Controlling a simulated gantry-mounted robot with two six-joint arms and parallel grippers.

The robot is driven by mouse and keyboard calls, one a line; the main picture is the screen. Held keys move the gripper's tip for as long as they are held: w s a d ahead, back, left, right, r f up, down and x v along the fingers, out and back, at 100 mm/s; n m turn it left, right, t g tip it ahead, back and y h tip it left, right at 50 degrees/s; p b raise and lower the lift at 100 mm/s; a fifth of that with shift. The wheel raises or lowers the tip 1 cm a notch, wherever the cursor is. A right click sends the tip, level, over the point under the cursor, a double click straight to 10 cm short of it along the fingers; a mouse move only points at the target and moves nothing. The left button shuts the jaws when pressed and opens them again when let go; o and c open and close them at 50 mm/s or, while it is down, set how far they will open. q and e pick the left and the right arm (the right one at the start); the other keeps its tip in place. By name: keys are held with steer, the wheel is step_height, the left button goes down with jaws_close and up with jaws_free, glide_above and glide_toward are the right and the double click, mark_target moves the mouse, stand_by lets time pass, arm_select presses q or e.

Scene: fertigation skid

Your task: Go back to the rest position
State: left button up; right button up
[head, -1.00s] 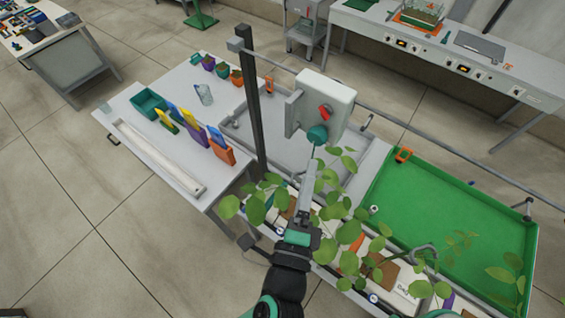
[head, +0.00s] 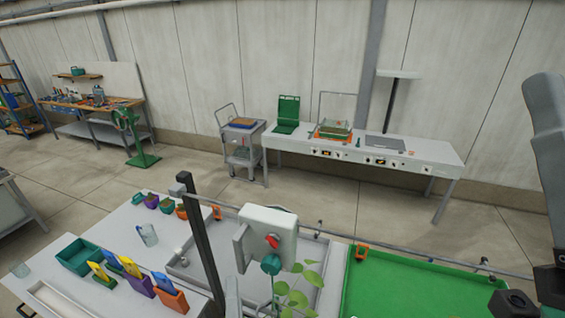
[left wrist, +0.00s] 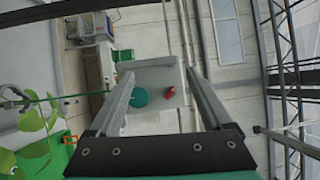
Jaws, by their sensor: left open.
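My left gripper (left wrist: 159,74) is open and empty in the left wrist view, its two grey fingers spread apart. Beyond the fingers is the pale control box (left wrist: 155,108) with a teal knob (left wrist: 139,97) and a red switch (left wrist: 178,92). In the head view the control box (head: 267,238) is on the rail by the dark post. Only a thin grey sliver, likely a finger of my left gripper, shows below the teal knob (head: 270,263); the rest is out of frame. Dark and grey links at the right edge appear to be my right arm; its gripper cannot be made out.
A dark upright post (head: 203,245) stands left of the box. Green leaves (head: 297,292) are close below it, and leaves (left wrist: 35,150) show beside my left gripper. A green tray (head: 400,290) lies to the right. A white bench (head: 440,155) stands far back, with open floor before it.

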arm_select(q)
steer(key=a+r+n+t+y, duration=0.2)
steer(key=a+r+n, duration=0.5)
steer(key=r, duration=0.6)
steer(key=a+r+n+t+y, duration=0.2)
steer(key=a+r+n, duration=0.45)
steer(key=r, duration=0.65)
steer(key=s+d+r+n+t+h, duration=0.1)
steer(key=s+d+r+t+h, duration=0.2)
steer(key=s+r+h, duration=0.4)
steer(key=r+t+h, duration=0.1)
steer(key=h, duration=0.2)
steer(key=shift+s+d+r+t, duration=0.15)
steer(key=shift+d+r+t, duration=0.15)
steer(key=shift+r, duration=0.1)
step_height(320, 180, down, 53)
steer(key=b, duration=5.3)
